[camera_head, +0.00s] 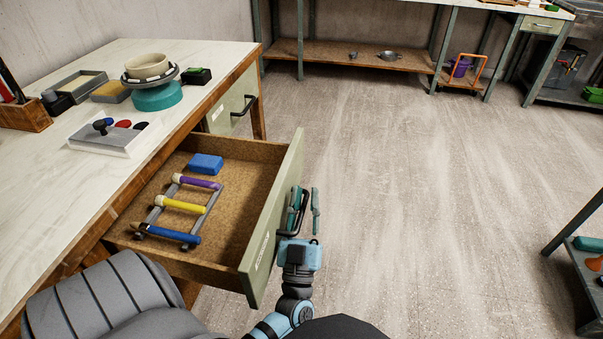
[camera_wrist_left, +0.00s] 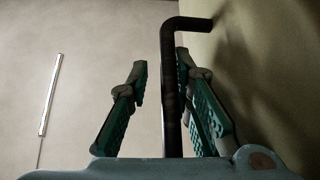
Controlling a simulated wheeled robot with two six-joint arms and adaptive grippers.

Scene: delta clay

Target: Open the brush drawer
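The brush drawer (camera_head: 240,178) stands pulled well out from the workbench. Inside it are a blue block (camera_head: 206,164) and a grey rack holding tools with purple (camera_head: 198,182), yellow (camera_head: 181,204) and blue (camera_head: 174,234) handles. My left gripper (camera_head: 305,210) is at the outer face of the green drawer front (camera_head: 270,232). In the left wrist view, the dark bar handle (camera_wrist_left: 171,90) stands between its two teal fingers (camera_wrist_left: 165,105). A gap shows on the left finger's side; the right finger is close to the bar, contact unclear. My right gripper is not in view.
The workbench top (camera_head: 60,145) carries a turntable with a bowl (camera_head: 147,66), a white tray (camera_head: 112,140) and other items. Another drawer (camera_head: 228,112), shut, sits farther along. Floor (camera_head: 410,210) right of the gripper is clear. A shelf unit (camera_head: 578,285) stands at far right.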

